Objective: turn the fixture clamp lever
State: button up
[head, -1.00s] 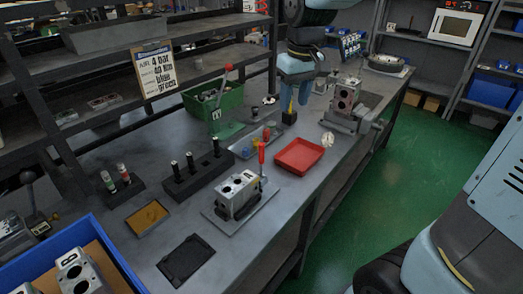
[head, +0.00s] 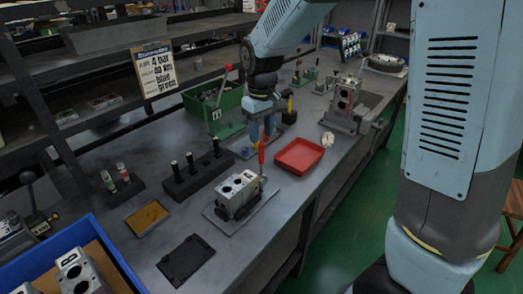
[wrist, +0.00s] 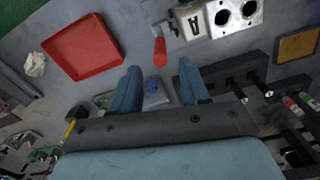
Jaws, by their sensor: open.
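The fixture clamp lever (head: 262,158) has a red handle and stands upright beside the grey valve block (head: 237,195) on its fixture plate (head: 215,217). In the wrist view the red handle (wrist: 160,52) lies just past the fingertips, about midway between them, and the block marked A (wrist: 195,23) is beyond it. My gripper (head: 262,135) is open and empty, pointing down over the bench near the lever's top. The wrist view shows its two blue fingers (wrist: 158,78) apart. Whether a finger touches the handle cannot be told.
A red tray (head: 300,157) lies to the right of the lever. A black rack (head: 198,175) with upright pins stands to the left. A green bin (head: 205,104) and another red-handled lever (head: 228,68) are behind.

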aim_at(262, 160)
notch_tip(262, 160, down, 7)
jog(key=shift+f, duration=0.1)
dwell(0.3)
jog(key=shift+c, duration=0.3)
grip_shut()
dwell(0.3)
